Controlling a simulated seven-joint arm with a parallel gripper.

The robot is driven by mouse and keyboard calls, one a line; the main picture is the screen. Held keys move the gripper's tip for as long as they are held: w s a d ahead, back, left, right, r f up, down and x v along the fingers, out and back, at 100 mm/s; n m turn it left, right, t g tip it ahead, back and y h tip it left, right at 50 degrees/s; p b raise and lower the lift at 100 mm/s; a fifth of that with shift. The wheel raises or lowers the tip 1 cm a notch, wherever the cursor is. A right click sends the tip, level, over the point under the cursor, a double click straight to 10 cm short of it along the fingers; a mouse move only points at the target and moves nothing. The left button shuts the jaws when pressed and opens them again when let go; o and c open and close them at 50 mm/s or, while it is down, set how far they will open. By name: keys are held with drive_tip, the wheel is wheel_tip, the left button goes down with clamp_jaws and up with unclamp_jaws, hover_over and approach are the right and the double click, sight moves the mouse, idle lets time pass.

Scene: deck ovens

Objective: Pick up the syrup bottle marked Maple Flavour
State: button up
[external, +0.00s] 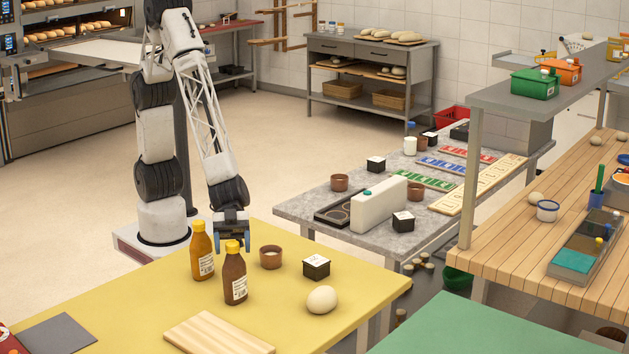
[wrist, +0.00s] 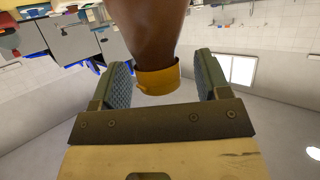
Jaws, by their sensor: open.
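Two syrup bottles with yellow caps stand upright on the yellow table in the external view: a dark brown bottle (external: 235,277) and an amber-orange bottle (external: 200,252) to its left. Both have white labels, too small to read, so I cannot tell which is Maple Flavour. My gripper (external: 232,235) points down just behind the dark brown bottle's cap, with its fingers apart. In the wrist view a brown bottle (wrist: 153,30) with its yellow cap (wrist: 158,80) shows between the two open fingers (wrist: 162,65), touching neither visibly. Its label is out of view.
A brown cup (external: 270,258), a black box with a white top (external: 316,267) and a pale round ball (external: 322,300) stand right of the bottles. A wooden board (external: 218,336) lies in front and a grey mat (external: 58,335) front left. The table between is clear.

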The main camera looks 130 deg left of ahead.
clamp_jaws()
idle(0.3)
drive_tip(key=shift+r, duration=0.2)
drive_tip(key=shift+r, duration=4.85)
